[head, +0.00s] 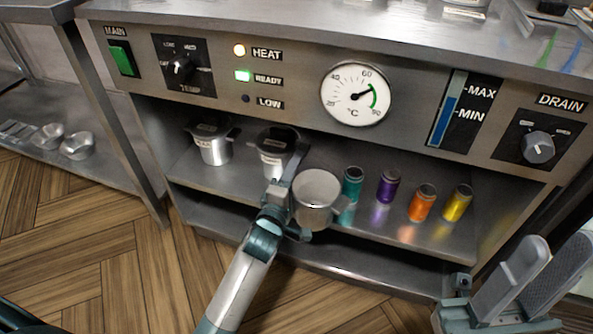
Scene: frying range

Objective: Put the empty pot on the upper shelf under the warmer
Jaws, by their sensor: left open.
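Teal (352,184), purple (388,186), orange (422,203) and yellow (457,203) jars stand to the right. A lower shelf (375,268) lies below.

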